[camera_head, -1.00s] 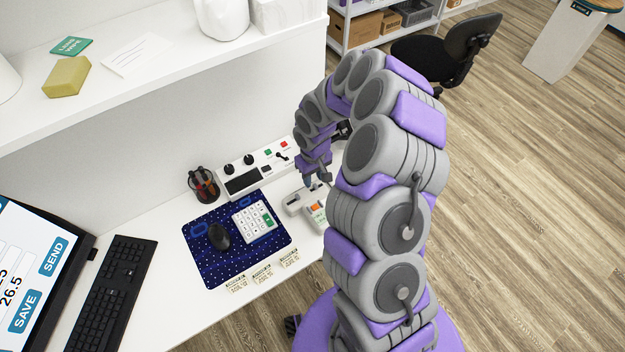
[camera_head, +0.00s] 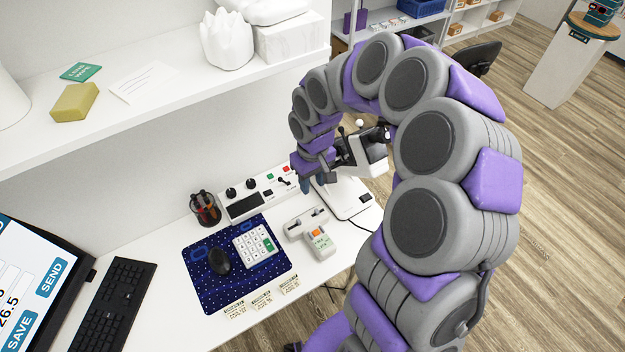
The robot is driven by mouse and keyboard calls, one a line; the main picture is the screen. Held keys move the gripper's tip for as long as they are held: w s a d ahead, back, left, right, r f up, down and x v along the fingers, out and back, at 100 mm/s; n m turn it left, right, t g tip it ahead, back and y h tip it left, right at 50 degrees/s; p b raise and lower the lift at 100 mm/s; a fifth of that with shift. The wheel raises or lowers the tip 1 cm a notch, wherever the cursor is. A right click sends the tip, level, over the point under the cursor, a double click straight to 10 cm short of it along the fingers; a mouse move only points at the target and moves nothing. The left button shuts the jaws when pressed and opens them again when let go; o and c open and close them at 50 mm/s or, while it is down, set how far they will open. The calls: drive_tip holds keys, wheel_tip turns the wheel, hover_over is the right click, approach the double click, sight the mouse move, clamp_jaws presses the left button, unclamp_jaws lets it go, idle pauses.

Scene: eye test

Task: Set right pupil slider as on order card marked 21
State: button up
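A small white slider box (camera_head: 306,223) with dark slider knobs on top lies on the white desk, right of the blue mat. Which knob is the right pupil slider I cannot tell. Three small order cards stand along the desk's front edge: left card (camera_head: 236,311), middle card (camera_head: 262,302) and right card (camera_head: 289,286). Their print is too small to read, so I cannot tell which is marked 21. My gripper (camera_head: 309,184) points down above the desk, behind the slider box and apart from it. Its fingers are small and partly overlapped, so their opening is unclear.
A control panel (camera_head: 257,190) and pen cup (camera_head: 204,208) are behind. A small orange-buttoned device (camera_head: 320,243), keypad (camera_head: 252,245) and mouse (camera_head: 219,261) are nearby.

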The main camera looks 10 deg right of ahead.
drive_tip(key=s+r+b, duration=0.3)
drive_tip(key=s+r, duration=0.1)
drive_tip(key=s, duration=0.7)
drive_tip(key=shift+s+r+g+b, duration=0.15)
drive_tip(key=shift+r+g+b, duration=0.05)
drive_tip(key=shift+g+b, duration=0.15)
drive_tip(key=p, duration=0.8)
hover_over(317, 210)
wheel_tip(317, 210, down, 9)
drive_tip(key=shift+t, duration=0.45)
wheel_tip(317, 210, down, 16)
drive_tip(key=shift+f+b, duration=0.15)
drive_tip(key=shift+b, duration=1.1)
